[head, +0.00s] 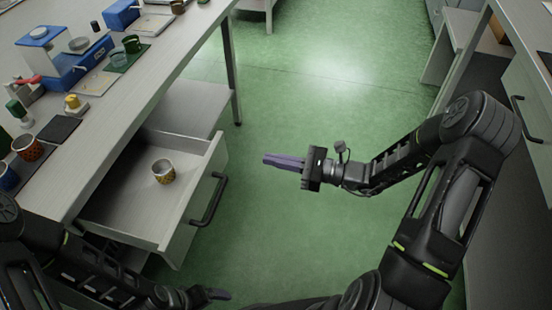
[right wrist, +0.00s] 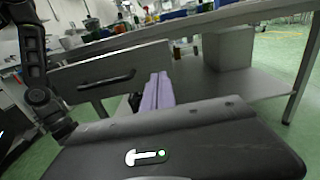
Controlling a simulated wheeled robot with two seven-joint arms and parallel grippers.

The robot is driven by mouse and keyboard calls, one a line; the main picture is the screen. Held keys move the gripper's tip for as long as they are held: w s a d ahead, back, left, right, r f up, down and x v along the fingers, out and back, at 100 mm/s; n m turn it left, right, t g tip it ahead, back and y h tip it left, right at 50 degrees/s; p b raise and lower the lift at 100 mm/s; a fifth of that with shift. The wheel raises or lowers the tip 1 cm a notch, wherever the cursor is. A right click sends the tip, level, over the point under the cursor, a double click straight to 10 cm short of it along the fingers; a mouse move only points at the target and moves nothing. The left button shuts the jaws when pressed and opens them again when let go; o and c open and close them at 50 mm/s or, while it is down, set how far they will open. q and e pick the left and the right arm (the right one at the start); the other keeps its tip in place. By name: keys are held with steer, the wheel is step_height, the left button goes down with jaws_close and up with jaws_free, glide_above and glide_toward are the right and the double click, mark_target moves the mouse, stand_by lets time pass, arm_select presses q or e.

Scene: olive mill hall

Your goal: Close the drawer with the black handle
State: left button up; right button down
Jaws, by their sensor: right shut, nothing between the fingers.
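The drawer (head: 205,180) with the black handle (head: 208,199) is pulled out from under the left bench. Its front faces right, and the drawer front (right wrist: 75,72) and handle (right wrist: 106,80) also show in the right wrist view. A small patterned cup (head: 163,171) stands inside on the drawer floor. My right gripper (head: 266,160), with purple fingers, is shut and empty. It is over the floor to the right of the drawer front, apart from it, pointing left. Its fingers (right wrist: 158,92) show in the right wrist view.
The left bench top (head: 125,95) holds several cups, a blue machine (head: 62,62) and small items. A lower shelf (head: 190,106) lies behind the drawer. Another black handle (head: 523,118) is on the right-hand cabinet. The green floor (head: 290,95) between the benches is clear.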

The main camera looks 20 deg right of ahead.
mark_target(222, 150)
arm_select(q)
steer(key=shift+f+b, duration=0.35)
arm_select(e)
steer(key=x, duration=1.1)
steer(key=shift+a, duration=0.1)
